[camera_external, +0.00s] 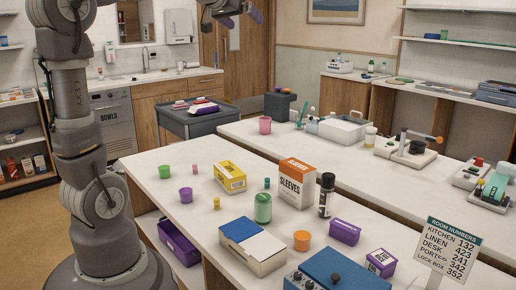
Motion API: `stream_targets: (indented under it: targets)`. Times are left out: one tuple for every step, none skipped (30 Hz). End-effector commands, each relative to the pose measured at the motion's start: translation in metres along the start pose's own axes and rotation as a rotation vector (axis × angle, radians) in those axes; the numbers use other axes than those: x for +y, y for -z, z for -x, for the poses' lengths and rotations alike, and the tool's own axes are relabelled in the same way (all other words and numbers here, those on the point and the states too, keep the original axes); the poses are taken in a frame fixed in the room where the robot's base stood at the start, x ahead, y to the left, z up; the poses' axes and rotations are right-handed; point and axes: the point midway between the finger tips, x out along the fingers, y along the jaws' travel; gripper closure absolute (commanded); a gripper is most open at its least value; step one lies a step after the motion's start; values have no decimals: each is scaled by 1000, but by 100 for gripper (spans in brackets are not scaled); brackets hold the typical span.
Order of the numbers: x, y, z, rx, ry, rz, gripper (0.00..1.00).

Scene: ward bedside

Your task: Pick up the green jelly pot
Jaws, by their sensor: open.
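A small green pot (164,171), tapered like a cup, stands upright at the far left of the near white counter. A taller pale green jar (263,208) with a darker top stands in the middle of the same counter. My gripper (243,14) shows only in part at the top edge of the view. It is open, high up and well away from the green pot, with nothing seen in it.
A purple pot (186,195) stands close in front of the green pot, with small pink (195,169) and yellow (217,203) items near. A yellow box (230,177), SLEEVES box (297,183), dark bottle (326,195) and orange pot (301,241) stand further right.

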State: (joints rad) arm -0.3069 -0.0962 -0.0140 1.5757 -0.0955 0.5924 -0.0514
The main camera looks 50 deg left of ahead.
Motion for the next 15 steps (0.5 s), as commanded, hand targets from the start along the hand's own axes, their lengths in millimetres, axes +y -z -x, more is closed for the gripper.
stream_targets:
  targets:
    - [31, 5, 27, 51, -52, -54, 0]
    - [47, 8, 43, 78, -79, -84, 0]
    - [65, 12, 64, 113, -113, -121, 0]
    - [76, 14, 79, 137, -136, -145, 0]
    - [86, 16, 93, 159, -157, -165, 0]
    - [97, 17, 110, 185, -181, -187, 0]
    - [103, 18, 120, 201, -196, -201, 0]
    - [108, 19, 129, 216, -209, -213, 0]
    - [113, 19, 139, 230, -222, -224, 5]
    - [115, 20, 144, 239, -230, -231, 12]
    - [117, 20, 148, 245, -235, -235, 13]
    - [119, 20, 151, 249, -239, -240, 13]
    - [119, 21, 153, 252, -241, -241, 13]
    - [120, 21, 153, 252, -242, -242, 13]
    - [120, 21, 154, 252, -242, -242, 13]
